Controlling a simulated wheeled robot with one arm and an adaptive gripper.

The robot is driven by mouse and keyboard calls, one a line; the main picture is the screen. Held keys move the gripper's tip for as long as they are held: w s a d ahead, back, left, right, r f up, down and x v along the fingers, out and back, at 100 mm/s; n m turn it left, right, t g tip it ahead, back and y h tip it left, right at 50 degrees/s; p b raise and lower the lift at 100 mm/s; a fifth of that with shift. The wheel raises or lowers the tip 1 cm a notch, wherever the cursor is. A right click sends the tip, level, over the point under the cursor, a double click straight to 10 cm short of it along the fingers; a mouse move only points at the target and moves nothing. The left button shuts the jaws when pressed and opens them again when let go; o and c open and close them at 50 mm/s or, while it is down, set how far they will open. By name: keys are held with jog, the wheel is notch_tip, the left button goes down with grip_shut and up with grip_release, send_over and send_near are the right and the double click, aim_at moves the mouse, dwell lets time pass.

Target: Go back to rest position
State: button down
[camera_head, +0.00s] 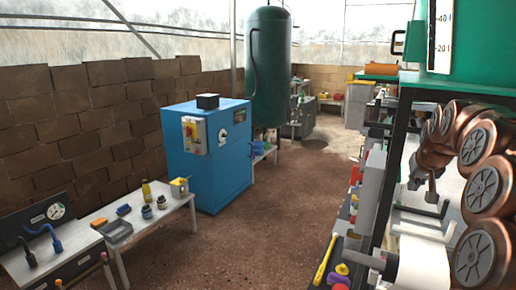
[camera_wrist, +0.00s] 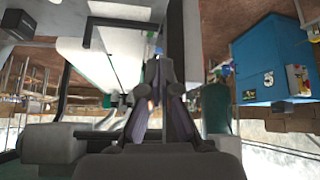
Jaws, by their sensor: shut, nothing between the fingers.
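My gripper (camera_wrist: 158,62) shows in the middle of the wrist view, which is upside down. Its two dark fingers come together at the tips, shut with nothing between them. In the head view my copper-coloured arm is folded at the right edge, beside a black-framed rack. I cannot clearly make out the fingers there. A long white surface (camera_wrist: 105,65) lies near the gripper in the wrist view, apart from the fingertips as far as I can tell.
A blue cabinet (camera_head: 205,165) and a green tank (camera_head: 270,70) stand by the brick wall. A white table (camera_head: 150,232) with bottles and a tray is at the left. A yellow-handled tool (camera_head: 326,258) lies at the rack's foot. The brown floor (camera_head: 255,235) between is clear.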

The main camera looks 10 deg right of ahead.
jog(key=s+a+f+n+g+y+p, duration=0.1)
jog(key=s+a+f+n+g+y, duration=0.3)
jog(key=a, duration=0.9)
jog(key=s+a+f+m+t+h, duration=0.15)
jog(key=s+a, duration=0.35)
jog(key=a, duration=0.7)
jog(key=s+a+f+n+g, duration=0.1)
jog(key=s+a, duration=0.3)
jog(key=s, duration=0.4)
jog(key=s+a+f+n+g+y+p, duration=0.1)
jog(key=s+a+f, duration=0.3)
jog(key=s, duration=0.5)
jog(key=s+a+f+n+g+p, duration=0.1)
jog(key=s+a+f+g, duration=0.2)
jog(key=s, duration=0.5)
jog(key=shift+s+a+f, duration=0.2)
jog(key=shift+s+a, duration=0.1)
jog(key=shift+a, duration=0.6)
